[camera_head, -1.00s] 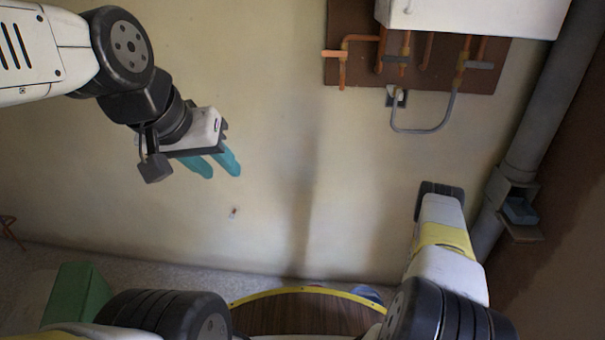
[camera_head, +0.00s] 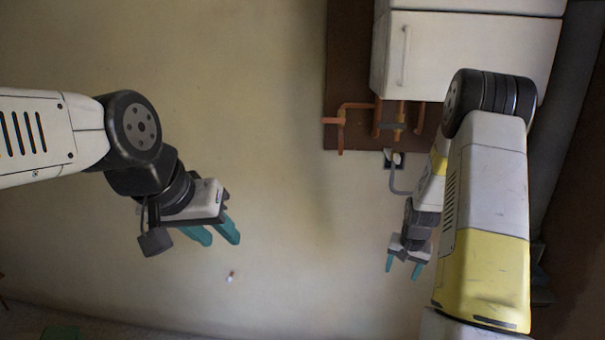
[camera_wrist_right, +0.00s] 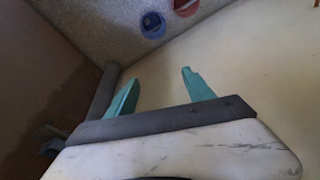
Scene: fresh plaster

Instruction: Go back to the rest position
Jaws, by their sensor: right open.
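My left gripper (camera_head: 222,241) comes in from the left in the head view. Its two teal fingers point down and to the right in front of the bare wall, with a gap between them and nothing held. My right arm stands raised at the right of the head view. Its gripper (camera_head: 402,270) hangs below the forearm, with teal fingers pointing down, apart and empty. The right wrist view also shows the right gripper (camera_wrist_right: 160,78) open, with nothing between its fingers.
A white cabinet (camera_head: 470,50) is on the wall over a brown board (camera_head: 347,70) with copper pipes (camera_head: 355,107). A thick grey pipe (camera_head: 562,130) runs down at right. The plaster wall (camera_head: 290,180) between the arms is bare. Blue (camera_wrist_right: 153,24) and red (camera_wrist_right: 186,6) round things lie on the floor.

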